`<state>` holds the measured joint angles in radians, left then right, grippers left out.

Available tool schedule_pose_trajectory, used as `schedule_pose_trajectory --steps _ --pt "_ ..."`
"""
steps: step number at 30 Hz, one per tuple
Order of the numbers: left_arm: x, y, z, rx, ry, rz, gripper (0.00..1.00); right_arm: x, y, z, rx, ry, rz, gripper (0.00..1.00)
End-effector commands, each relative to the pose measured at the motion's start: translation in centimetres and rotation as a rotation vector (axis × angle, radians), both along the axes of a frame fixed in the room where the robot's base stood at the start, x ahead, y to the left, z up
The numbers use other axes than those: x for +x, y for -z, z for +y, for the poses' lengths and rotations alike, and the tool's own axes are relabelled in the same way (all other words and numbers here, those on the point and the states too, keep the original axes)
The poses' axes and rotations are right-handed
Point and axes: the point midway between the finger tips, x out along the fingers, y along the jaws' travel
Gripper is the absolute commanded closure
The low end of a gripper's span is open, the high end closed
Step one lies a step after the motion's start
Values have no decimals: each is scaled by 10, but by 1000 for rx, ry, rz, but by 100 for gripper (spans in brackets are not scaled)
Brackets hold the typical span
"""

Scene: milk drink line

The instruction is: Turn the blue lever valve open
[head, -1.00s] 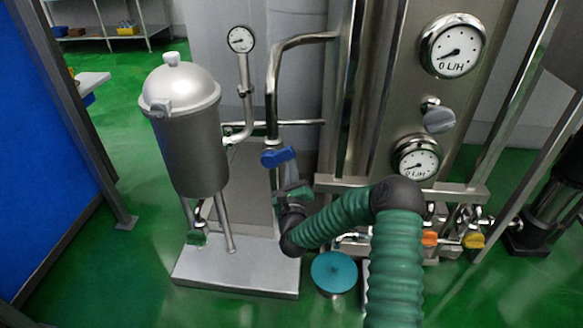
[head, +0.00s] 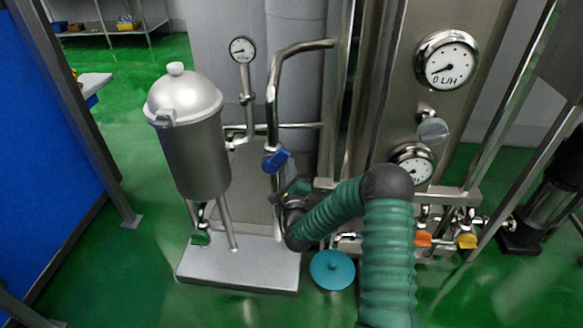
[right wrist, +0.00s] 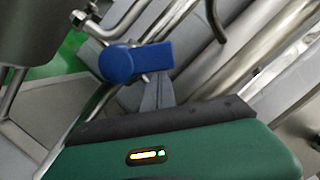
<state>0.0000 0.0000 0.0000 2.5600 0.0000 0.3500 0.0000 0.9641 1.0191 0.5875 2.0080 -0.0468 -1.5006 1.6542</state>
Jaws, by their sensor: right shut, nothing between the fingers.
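The blue lever valve (head: 277,160) sits on the upright steel pipe between the silver tank and the gauge panel. Its handle points right and slightly up from its round hub. My right gripper (head: 291,188) is just below and right of the lever, at the end of the green arm. In the right wrist view the blue lever (right wrist: 135,60) is right ahead, and the shut, empty fingers (right wrist: 158,86) reach up to the handle's lower edge. Whether they touch it I cannot tell. My left gripper is not in view.
The silver tank (head: 193,135) stands left of the lever on a metal base plate (head: 240,268). A gauge panel (head: 400,100) with two dials rises to the right. A teal round lid (head: 332,270) is below. Orange (head: 422,239) and yellow (head: 467,241) handles sit lower right.

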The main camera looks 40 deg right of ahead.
Motion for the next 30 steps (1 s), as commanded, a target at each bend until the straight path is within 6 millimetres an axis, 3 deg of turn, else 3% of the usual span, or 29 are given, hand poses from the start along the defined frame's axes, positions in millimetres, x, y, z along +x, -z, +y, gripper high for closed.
schedule_pose_trajectory --steps 1,3,12,18,30 --pt "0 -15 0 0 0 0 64 2 -12 2 -29 -4 32 100" --pt "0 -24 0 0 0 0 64 4 -16 4 -73 -4 81 100" --pt "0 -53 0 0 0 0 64 12 -27 10 -246 -4 278 100" --pt "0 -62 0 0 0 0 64 16 -30 14 -320 -2 365 100" --pt "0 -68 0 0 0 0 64 20 -32 17 -315 -1 363 100"
